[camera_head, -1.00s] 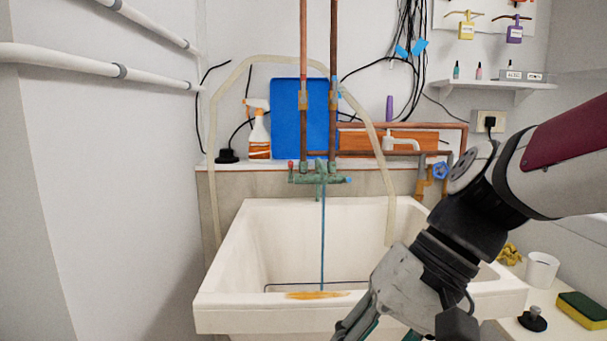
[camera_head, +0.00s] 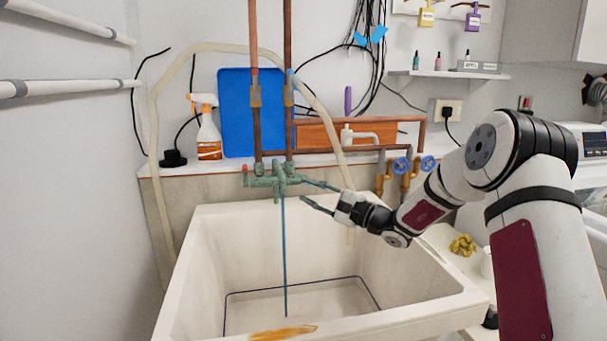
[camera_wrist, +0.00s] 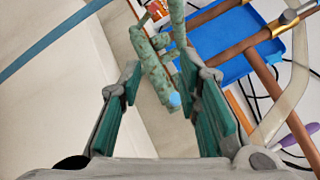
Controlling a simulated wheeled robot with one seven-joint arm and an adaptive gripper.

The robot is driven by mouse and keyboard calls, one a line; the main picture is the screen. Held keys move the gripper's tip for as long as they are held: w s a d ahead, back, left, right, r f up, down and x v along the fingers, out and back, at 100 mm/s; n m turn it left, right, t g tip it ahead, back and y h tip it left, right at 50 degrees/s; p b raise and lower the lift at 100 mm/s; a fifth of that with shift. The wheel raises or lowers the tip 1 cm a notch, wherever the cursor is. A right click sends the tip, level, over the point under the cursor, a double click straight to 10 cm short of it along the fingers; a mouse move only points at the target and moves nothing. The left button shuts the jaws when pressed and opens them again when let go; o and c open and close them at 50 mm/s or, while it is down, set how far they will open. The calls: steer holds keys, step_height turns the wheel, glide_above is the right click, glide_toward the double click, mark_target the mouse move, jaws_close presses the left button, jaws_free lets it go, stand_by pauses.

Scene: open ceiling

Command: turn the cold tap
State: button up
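The tap (camera_head: 272,180) is a green, weathered fitting on two copper pipes above the sink. A red end (camera_head: 245,169) marks its left side. Its cold side has a blue end, seen in the wrist view (camera_wrist: 174,100), pointing towards my gripper. My gripper (camera_head: 304,190) reaches in from the right at the tap's right side. Its two green-padded fingers are spread wide and hold nothing. In the head view the blue end is hard to make out near the upper finger.
The white sink (camera_head: 205,270) lies below, with a thin blue stream or strip (camera_head: 285,250) hanging from the tap. A pale hose (camera_head: 158,150) arches around it. A spray bottle (camera_head: 208,135) and blue board (camera_head: 235,110) stand behind. Blue valve wheels (camera_head: 401,166) are to the right.

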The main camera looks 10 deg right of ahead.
steer(key=w+d+f+m+t+h, duration=0.2)
steer(key=w+d+m+t, duration=0.1)
steer(key=w+d, duration=0.15)
steer(key=x, duration=0.7)
steer(key=shift+s+a, duration=0.1)
jaws_close()
